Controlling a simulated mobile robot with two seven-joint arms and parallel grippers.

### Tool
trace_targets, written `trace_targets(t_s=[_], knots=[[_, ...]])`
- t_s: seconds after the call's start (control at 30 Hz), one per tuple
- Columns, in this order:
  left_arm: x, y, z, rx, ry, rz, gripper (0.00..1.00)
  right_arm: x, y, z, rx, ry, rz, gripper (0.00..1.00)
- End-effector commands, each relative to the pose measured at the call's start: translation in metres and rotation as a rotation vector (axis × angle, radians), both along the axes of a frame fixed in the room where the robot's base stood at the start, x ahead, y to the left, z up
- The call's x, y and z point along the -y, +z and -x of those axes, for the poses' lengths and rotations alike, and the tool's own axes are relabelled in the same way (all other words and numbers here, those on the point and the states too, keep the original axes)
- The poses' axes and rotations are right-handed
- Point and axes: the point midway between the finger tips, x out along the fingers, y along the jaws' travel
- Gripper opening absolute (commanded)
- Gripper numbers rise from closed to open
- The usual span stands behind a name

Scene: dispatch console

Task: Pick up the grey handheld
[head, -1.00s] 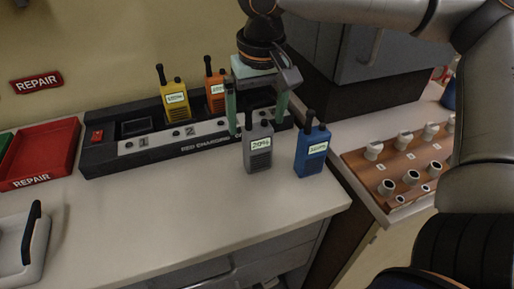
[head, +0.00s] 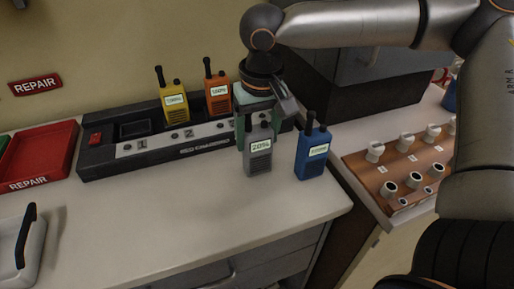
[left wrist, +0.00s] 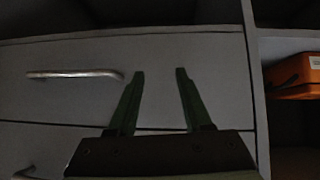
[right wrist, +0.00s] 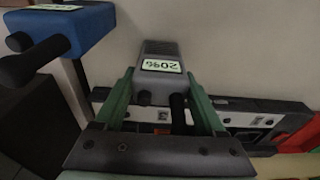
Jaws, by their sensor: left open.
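The grey handheld (head: 257,155), with a 20% label, stands upright on the counter in front of the charger. My right gripper (head: 258,138) points down over it, a finger on each side of its upper part. In the right wrist view, the grey handheld (right wrist: 160,73) lies between the fingertips, its antenna and knob toward the palm. I cannot tell whether the fingers press on its sides. My left gripper (left wrist: 160,75) is open and empty in the left wrist view, in front of a grey drawer.
A blue handheld (head: 312,155) stands close to the right. The charging rack (head: 160,145) behind holds yellow (head: 174,100) and orange (head: 217,95) handhelds. A red tray (head: 38,158) is at the left.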

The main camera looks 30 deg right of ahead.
Motion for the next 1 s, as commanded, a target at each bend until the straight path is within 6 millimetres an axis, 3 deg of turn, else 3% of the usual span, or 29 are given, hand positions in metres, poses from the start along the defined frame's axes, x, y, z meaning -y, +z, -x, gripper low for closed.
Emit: trace_targets(t_s=[0.07, 0.6, 1.0], knots=[[-0.0001, 0.0003, -0.0003, 0.001, -0.001, 0.000, 0.50, 0.0000, 0.0000, 0.0000, 0.000, 0.000, 0.000, 0.61], [-0.0007, 0.0005, -0.0008, 0.003, 0.001, -0.001, 0.50, 0.0001, 0.0000, 0.0000, 0.000, -0.001, 0.000, 0.00], [-0.0011, 0.0019, -0.0008, 0.002, 0.001, -0.002, 0.50, -0.0003, 0.0057, -0.0007, 0.003, -0.001, -0.003, 0.00]])
